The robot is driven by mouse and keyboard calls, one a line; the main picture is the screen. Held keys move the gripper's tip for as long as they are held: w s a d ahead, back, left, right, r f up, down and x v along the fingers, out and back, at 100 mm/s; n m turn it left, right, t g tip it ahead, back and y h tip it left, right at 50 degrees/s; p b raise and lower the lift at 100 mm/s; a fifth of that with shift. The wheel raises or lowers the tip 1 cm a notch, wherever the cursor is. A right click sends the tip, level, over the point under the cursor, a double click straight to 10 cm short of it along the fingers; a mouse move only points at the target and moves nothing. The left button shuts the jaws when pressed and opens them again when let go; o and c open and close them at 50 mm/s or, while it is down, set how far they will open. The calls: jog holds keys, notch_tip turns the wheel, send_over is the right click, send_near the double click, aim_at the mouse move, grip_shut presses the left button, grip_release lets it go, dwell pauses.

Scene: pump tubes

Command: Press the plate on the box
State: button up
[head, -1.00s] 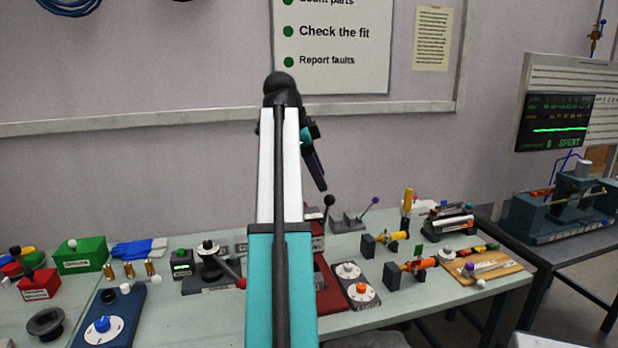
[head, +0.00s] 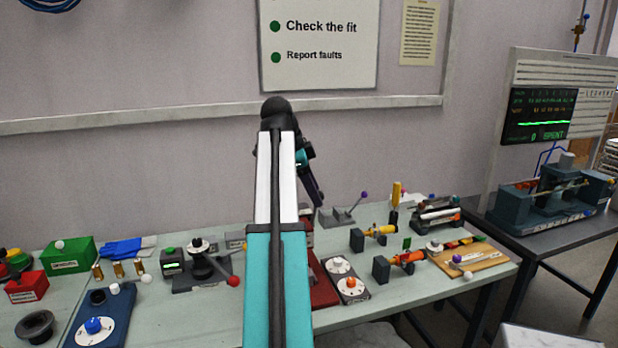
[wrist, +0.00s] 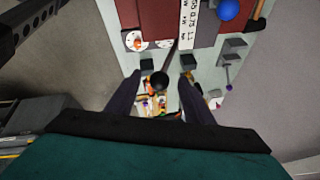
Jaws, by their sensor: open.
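I cannot tell for sure which box and plate are meant. A small dark box with a green top piece (head: 172,264) stands left of my arm on the bench. Further left are a green box (head: 68,256) with a white ball on top and a red box (head: 27,289). My gripper (wrist: 160,75) is open, its two dark fingers apart and pointing down.
Several devices crowd the bench: a blue dial block (head: 105,318), a lever device (head: 205,268), a two-dial panel (head: 345,278), and orange tube fittings (head: 402,260). A wooden board (head: 470,262) lies at right. A second table (head: 555,240) holds a pump machine (head: 553,192).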

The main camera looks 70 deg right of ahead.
jog(key=p+x, duration=0.1)
jog(key=x, duration=0.6)
jog(key=shift+a, duration=0.1)
jog(key=c, duration=1.1)
jog(key=shift+s+a+f+t+h+b, duration=0.3)
jog(key=shift+s+a+f+b, duration=0.15)
jog(key=shift+a+b, duration=0.1)
jog(key=shift+d, duration=0.1)
jog(key=shift+s+a+f+h+b, duration=0.3)
jog(key=shift+a+f+b, duration=0.25)
jog(key=shift+b, duration=0.1)
